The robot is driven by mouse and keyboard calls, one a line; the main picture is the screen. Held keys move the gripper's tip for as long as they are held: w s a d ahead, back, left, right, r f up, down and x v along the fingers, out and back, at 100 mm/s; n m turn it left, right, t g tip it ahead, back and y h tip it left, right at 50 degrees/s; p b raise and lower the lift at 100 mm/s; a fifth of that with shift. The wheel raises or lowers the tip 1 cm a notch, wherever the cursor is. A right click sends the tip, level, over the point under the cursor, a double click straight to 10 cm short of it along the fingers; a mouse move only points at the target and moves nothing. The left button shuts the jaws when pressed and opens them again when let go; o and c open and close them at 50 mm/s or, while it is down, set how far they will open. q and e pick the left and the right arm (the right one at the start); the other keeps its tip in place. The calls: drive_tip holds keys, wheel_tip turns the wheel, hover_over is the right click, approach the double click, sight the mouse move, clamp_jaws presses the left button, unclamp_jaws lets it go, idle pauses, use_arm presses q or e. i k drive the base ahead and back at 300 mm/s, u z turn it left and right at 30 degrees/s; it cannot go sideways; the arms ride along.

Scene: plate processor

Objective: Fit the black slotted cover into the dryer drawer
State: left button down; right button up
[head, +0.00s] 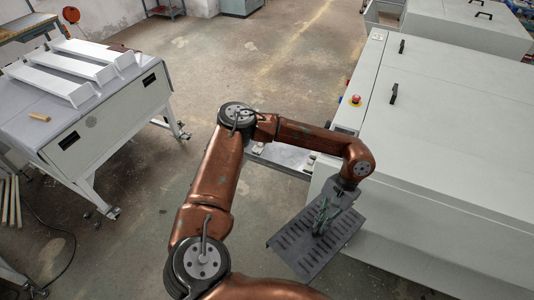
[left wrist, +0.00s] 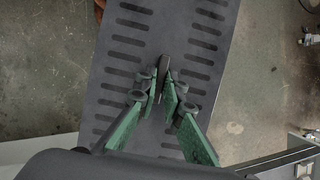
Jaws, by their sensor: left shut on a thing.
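The black slotted cover (head: 296,254) hangs beside the near left side of the large pale machine (head: 450,170), tilted, with rows of slots along it. My left gripper (head: 320,228) is shut on the cover's raised middle grip. In the left wrist view the cover (left wrist: 125,60) fills the middle, and the green fingers of the gripper (left wrist: 163,88) pinch a narrow dark grip between the two slot rows. A grey metal ledge (head: 280,157) juts from the machine's left side, partly behind my arm. I cannot tell whether it is the dryer drawer. My right gripper is out of view.
A white-topped table (head: 100,110) with white trays (head: 70,72) and a small wooden block (head: 39,117) stands at the left. A red emergency button (head: 355,99) sits on the machine's edge. Bare concrete floor (head: 240,60) lies between table and machine.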

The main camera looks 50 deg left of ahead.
sight(286, 152)
drive_tip(key=u, duration=2.85)
drive_tip(key=i, duration=0.85)
drive_tip(key=z, duration=2.45)
drive_tip(key=i, duration=0.45)
drive_tip(key=z, duration=0.1)
